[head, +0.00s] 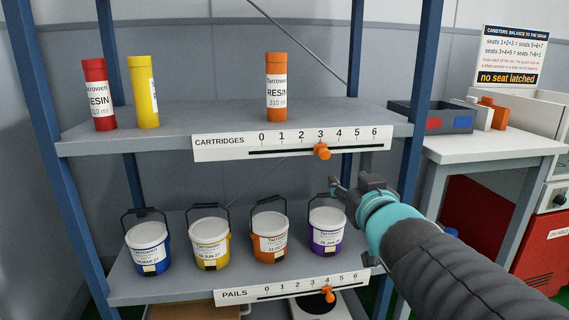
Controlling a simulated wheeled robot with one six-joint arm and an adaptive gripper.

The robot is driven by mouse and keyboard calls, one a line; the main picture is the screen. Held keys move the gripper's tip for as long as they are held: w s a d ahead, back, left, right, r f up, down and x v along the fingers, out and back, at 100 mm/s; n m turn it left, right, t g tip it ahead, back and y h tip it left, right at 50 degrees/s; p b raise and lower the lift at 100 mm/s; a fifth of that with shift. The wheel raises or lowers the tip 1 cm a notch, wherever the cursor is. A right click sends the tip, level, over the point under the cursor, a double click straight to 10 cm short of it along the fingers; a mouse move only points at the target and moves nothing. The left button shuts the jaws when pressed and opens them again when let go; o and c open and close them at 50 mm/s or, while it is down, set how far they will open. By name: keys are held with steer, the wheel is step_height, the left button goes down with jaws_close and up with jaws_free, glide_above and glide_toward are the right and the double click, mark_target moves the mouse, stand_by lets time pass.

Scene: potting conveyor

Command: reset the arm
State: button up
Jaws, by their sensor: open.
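My arm reaches in from the bottom right, and my gripper (337,188) is open in front of the lower shelf. It is just above and to the right of the purple pail (327,240). Its fingers point left and away, and I see nothing between them. The gripper's near side and wrist hide part of the shelf rack's right side. I cannot tell whether a fingertip touches the purple pail's handle.
The upper shelf (210,130) holds red (96,97), yellow (142,92) and orange (277,87) cartridges. Blue (149,249), yellow (209,246) and orange (270,240) pails stand on the lower shelf. A blue post (425,80) and a white table (490,146) are at right.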

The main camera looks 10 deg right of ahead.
steer(key=s+d+f+m+g+h, duration=0.1)
steer(key=s+d+f+g, duration=0.15)
steer(key=f, duration=0.35)
steer(key=s+d+f+m+g+h, duration=0.1)
steer(key=s+d+f+g+h, duration=0.1)
steer(key=s+f+g, duration=0.3)
steer(key=s+a+f+g+y, duration=0.1)
steer(key=s+a+f+g, duration=0.1)
steer(key=s, duration=0.4)
steer(key=s+a+f+n+g+y+p, duration=0.1)
steer(key=s+a+f+g, duration=0.1)
steer(key=s+a+f, duration=0.2)
steer(key=shift+s+a+f+y, duration=0.3)
steer(key=shift+s+f+y, duration=0.1)
steer(key=shift+s, duration=0.45)
stand_by(0.8)
